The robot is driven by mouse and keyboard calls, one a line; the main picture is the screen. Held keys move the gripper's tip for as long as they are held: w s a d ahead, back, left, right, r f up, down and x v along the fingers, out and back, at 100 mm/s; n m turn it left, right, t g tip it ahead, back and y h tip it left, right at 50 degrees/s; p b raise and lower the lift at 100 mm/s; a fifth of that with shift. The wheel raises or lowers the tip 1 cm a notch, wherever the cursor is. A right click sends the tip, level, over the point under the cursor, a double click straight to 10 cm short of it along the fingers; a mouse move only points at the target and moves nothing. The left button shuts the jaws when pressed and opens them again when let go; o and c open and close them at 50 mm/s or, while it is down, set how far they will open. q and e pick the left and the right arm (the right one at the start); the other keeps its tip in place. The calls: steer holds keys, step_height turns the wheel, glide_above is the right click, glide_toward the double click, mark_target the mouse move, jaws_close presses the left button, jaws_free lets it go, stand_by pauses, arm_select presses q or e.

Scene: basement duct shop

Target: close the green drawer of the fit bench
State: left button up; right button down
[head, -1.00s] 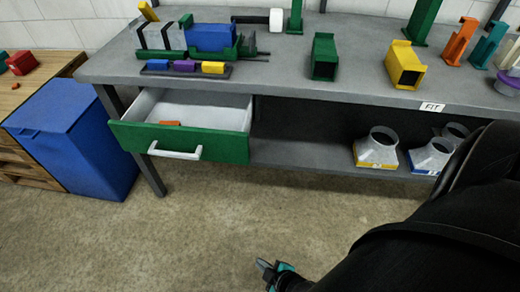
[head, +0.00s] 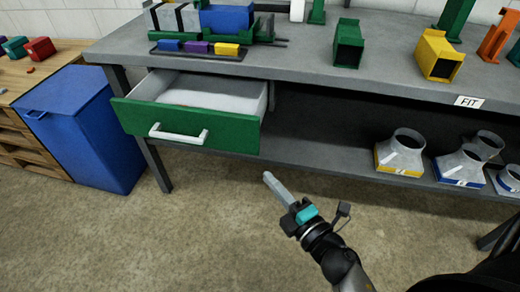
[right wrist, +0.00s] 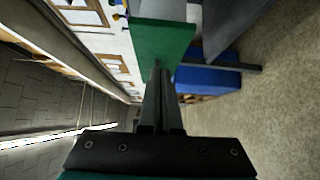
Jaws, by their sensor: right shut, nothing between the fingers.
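The green drawer (head: 225,131) of the fit bench (head: 300,63) is pulled out. It has a green front, a white handle (head: 178,134) and a pale inside. My right gripper (head: 268,177) is shut and empty, low in front of the bench and to the right of the drawer front, apart from it in the head view. In the right wrist view, the shut fingers (right wrist: 158,75) point toward the green drawer front (right wrist: 165,38); the remaining gap is hard to judge there. My left gripper is not in view.
A blue bin (head: 80,130) stands left of the drawer, beside a wooden pallet table (head: 70,55). Duct fittings (head: 402,150) sit on the lower shelf at right. Coloured parts stand on the bench top. The floor in front of the drawer is clear.

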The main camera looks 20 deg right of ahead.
steer(key=w, duration=1)
steer(key=shift+d, duration=0.3)
steer(key=shift+w+d, duration=0.3)
steer(key=shift+w, duration=0.1)
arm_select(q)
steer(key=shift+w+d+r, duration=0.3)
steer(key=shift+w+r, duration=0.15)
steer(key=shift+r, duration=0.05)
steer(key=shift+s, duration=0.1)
